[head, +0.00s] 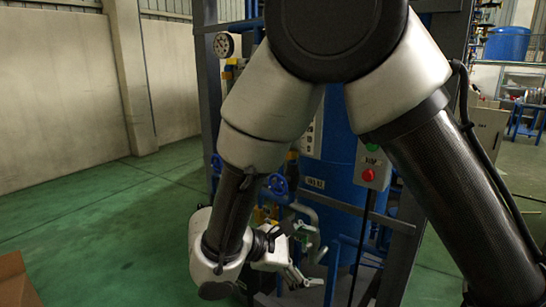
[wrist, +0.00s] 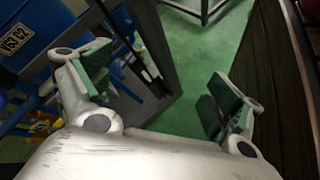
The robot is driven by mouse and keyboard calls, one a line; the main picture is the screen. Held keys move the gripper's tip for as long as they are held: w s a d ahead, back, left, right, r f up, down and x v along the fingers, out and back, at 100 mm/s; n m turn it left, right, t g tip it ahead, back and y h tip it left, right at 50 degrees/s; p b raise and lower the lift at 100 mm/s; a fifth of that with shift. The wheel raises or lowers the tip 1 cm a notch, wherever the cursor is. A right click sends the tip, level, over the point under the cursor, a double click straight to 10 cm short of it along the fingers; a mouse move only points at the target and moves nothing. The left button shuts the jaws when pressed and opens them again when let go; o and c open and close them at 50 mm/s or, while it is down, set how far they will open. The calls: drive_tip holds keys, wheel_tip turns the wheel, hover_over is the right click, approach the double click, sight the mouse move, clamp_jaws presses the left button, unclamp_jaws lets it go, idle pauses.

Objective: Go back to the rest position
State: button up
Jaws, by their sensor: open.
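My gripper (wrist: 160,90) is open in the wrist view, its two green-padded fingers wide apart with nothing between them. Beyond the fingers are the green floor and a dark metal frame post. In the head view my gripper (head: 304,268) is low, in front of the distillation unit's lower frame and pipes. My arm is bent and crosses the middle and right of the head view, hiding much of the unit. The blue tank (head: 343,150) shows behind the arm, and its label shows in the wrist view (wrist: 16,40).
A grey control box with a red button (head: 369,175) hangs on the unit. A blue valve wheel (head: 277,184) and a pressure gauge (head: 223,45) are close to my arm. A brown box edge (head: 12,280) shows at lower left. The green floor (head: 100,230) at left is clear.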

drive_tip(key=s+d+r+m+y, duration=0.3)
drive_tip(key=d+r+m, duration=0.2)
drive_tip(key=d, duration=0.4)
drive_tip(key=s+d+r+m+y, duration=0.3)
drive_tip(key=d+r, duration=0.4)
drive_tip(key=d, duration=0.3)
drive_tip(key=s+d+r+m+y, duration=0.3)
drive_tip(key=d+r+m+y, duration=0.2)
drive_tip(key=d+m, duration=0.2)
drive_tip(key=shift+s+d+r, duration=0.25)
drive_tip(key=shift+d+r, duration=0.15)
drive_tip(key=shift+d, duration=0.85)
idle(0.5)
